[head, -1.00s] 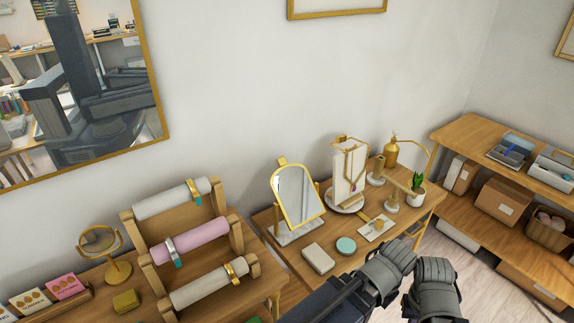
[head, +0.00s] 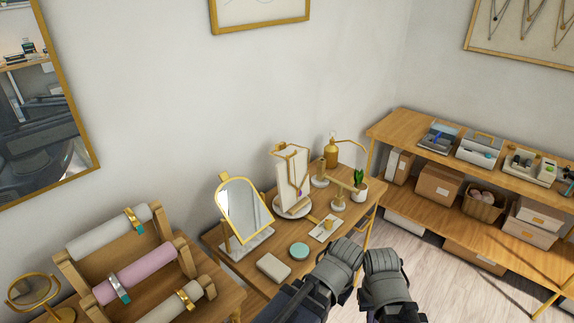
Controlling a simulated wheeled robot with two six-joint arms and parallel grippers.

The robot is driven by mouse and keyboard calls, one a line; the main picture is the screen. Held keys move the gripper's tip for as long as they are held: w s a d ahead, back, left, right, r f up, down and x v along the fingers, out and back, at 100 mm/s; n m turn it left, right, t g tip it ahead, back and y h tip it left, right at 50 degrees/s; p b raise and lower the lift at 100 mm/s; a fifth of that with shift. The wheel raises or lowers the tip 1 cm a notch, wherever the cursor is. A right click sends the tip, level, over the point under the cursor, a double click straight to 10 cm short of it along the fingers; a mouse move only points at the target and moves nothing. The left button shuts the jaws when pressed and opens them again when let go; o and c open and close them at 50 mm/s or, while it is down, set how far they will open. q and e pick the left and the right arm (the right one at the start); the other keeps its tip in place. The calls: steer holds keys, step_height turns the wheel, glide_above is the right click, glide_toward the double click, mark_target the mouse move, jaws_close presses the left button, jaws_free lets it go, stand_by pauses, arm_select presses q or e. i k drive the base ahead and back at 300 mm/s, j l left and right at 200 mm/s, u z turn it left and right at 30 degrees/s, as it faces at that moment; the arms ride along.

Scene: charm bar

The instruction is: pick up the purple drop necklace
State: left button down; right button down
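A white necklace stand (head: 291,182) on a round base stands on the wooden table, with gold chain draped over it. A small purple drop (head: 299,190) hangs low on its front; the chain's full path is too small to tell. My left gripper (head: 345,257) and my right gripper (head: 383,263), both dark grey, are side by side at the bottom centre, in front of the table's right part. Both look apart from the stand and the necklace. Their fingertips do not show clearly, so I cannot tell whether they are open or shut.
A gold-framed mirror (head: 244,211) stands left of the stand. A beige box (head: 273,267), a teal round tin (head: 299,250) and a card (head: 326,229) lie in front. A brass bottle (head: 331,151) and a potted plant (head: 359,188) stand to the right. Bracelet rolls (head: 134,272) are at left.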

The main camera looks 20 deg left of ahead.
mark_target(281, 146)
steer(key=i+l+u, duration=0.2)
steer(key=u, duration=0.9)
steer(key=i+l+u, duration=0.2)
steer(key=l, duration=0.15)
steer(key=l+u, duration=0.2)
steer(key=l, duration=0.15)
steer(key=l+u, duration=0.25)
steer(key=i+l, duration=0.1)
steer(key=l, duration=0.65)
steer(key=l+u, duration=0.1)
steer(key=l, duration=0.6)
steer(key=i+l, duration=0.15)
steer(key=l, duration=0.6)
